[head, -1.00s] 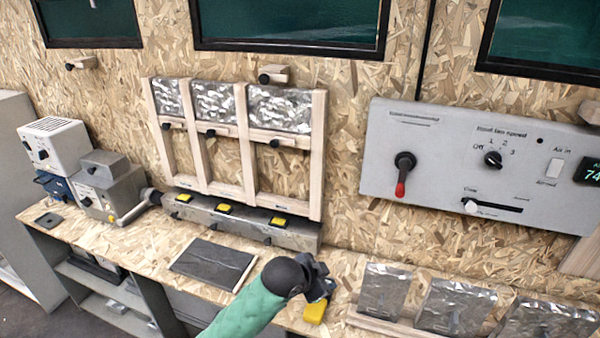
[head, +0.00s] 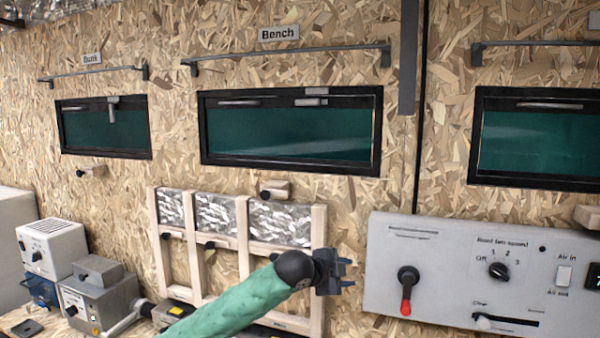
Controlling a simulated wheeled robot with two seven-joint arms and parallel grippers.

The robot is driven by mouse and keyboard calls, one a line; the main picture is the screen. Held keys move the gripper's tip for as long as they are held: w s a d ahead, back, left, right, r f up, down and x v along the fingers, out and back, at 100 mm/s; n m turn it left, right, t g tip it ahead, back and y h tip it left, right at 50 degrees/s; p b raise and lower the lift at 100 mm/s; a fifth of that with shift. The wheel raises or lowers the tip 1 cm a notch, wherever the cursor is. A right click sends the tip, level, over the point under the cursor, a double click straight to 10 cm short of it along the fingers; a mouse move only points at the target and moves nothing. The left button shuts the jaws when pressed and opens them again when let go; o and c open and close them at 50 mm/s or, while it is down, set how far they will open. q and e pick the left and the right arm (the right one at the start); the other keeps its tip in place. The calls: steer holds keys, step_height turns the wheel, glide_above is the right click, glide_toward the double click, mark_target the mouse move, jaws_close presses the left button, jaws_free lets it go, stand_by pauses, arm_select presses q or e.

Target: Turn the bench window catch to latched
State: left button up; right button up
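The bench window (head: 290,130) is a dark-framed green pane under a "Bench" sign (head: 278,33). Its catch (head: 316,91) is a small light-grey lever at the top of the frame, right of middle, and it appears to lie horizontally. A pale pull handle (head: 240,103) is on the same top edge, further left. My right gripper is out of view.
A rail (head: 290,58) runs above the bench window. A small wooden block with a black knob (head: 275,189) sits below it. A grey control panel (head: 390,280) stands out at lower right. The bunk window's catch (head: 112,105) hangs down.

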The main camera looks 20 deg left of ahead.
arm_select(q)
steer(key=w+a+r+m+t, duration=0.1)
steer(key=w+a+r, duration=0.1)
steer(key=r, duration=0.4)
steer(key=w+a+r+m, duration=0.1)
steer(key=w+a+r, duration=0.15)
steer(key=r, duration=0.35)
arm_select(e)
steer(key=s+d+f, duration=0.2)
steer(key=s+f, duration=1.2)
arm_select(q)
steer(key=m+t, duration=0.2)
steer(key=t, duration=0.2)
glide_toward(301, 103)
steer(key=w, duration=0.1)
steer(key=p+x, duration=0.2)
steer(key=x, duration=0.1)
steer(key=p+x, duration=0.2)
steer(key=x, duration=0.2)
steer(key=shift+w+d+r, duration=0.15)
steer(key=shift+d+r, duration=0.05)
steer(key=shift+d, duration=0.15)
steer(key=shift+w+d+f, duration=0.15)
steer(key=shift+w, duration=0.3)
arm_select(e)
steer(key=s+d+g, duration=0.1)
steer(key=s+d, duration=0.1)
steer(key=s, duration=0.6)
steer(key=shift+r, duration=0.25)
